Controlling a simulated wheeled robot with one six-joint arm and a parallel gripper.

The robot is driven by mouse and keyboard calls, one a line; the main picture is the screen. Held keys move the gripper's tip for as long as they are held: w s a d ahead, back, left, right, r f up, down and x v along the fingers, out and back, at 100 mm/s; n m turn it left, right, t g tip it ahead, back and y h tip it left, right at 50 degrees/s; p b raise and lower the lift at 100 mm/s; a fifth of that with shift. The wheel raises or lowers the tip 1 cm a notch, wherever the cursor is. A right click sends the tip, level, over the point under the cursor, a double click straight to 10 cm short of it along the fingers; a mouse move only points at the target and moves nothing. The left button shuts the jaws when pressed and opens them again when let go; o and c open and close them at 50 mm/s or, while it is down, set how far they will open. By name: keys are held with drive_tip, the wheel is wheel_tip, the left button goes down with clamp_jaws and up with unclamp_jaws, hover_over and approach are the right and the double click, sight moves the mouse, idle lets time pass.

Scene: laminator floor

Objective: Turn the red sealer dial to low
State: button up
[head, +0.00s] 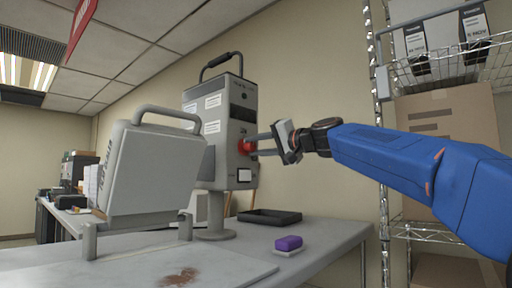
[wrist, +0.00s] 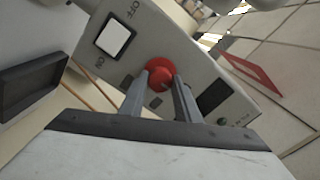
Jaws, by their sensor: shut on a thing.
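The red sealer dial (wrist: 159,72) sits on the front panel of a grey sealer unit (head: 217,110). In the head view the dial (head: 244,147) is partly hidden by my fingers. My gripper (wrist: 160,84) has a finger on each side of the dial and is shut on it. In the head view my gripper (head: 252,143) reaches in from the right, level with the dial. A white rocker switch (wrist: 114,37) marked OFF and ON is on the same panel. I cannot read any dial setting marks.
A grey lidded machine (head: 150,170) stands on the table left of the sealer. A black tray (head: 270,217) and a purple block (head: 288,243) on a pale base lie on the table below my arm. A wire rack (head: 450,62) with boxes stands at right.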

drive_tip(key=shift+f, duration=0.1)
drive_tip(key=o, duration=1)
drive_tip(key=shift+o, duration=0.2)
drive_tip(key=v, duration=1.7)
drive_tip(key=shift+d, duration=0.2)
drive_tip(key=shift+s, duration=0.1)
drive_tip(key=s+d+f+g+h, duration=0.15)
drive_tip(key=s+f, duration=0.25)
drive_tip(key=f, duration=0.6)
drive_tip(key=s+d+f+h, duration=0.3)
drive_tip(key=s+f, duration=0.1)
drive_tip(key=f, duration=0.6)
drive_tip(key=s+d+f+g+h, duration=0.1)
drive_tip(key=s+d+f+h, duration=0.2)
drive_tip(key=f, duration=0.7)
drive_tip(key=s+d+f+g+h, duration=0.1)
drive_tip(key=s+d+f+h, duration=0.1)
drive_tip(key=s+d+f, duration=0.2)
drive_tip(key=s+d+f+n+g+h, duration=0.1)
drive_tip(key=s+d+f, duration=0.3)
drive_tip(key=s+f, duration=0.6)
drive_tip(key=s+d+f+g+h, duration=0.1)
drive_tip(key=s+d+f+h, duration=0.2)
drive_tip(key=s+f, duration=0.4)
wheel_tip(320, 180, down, 9)
drive_tip(key=shift+d+f+g+h, duration=0.2)
drive_tip(key=shift+d+g+h, duration=0.15)
drive_tip(key=shift+d, duration=0.45)
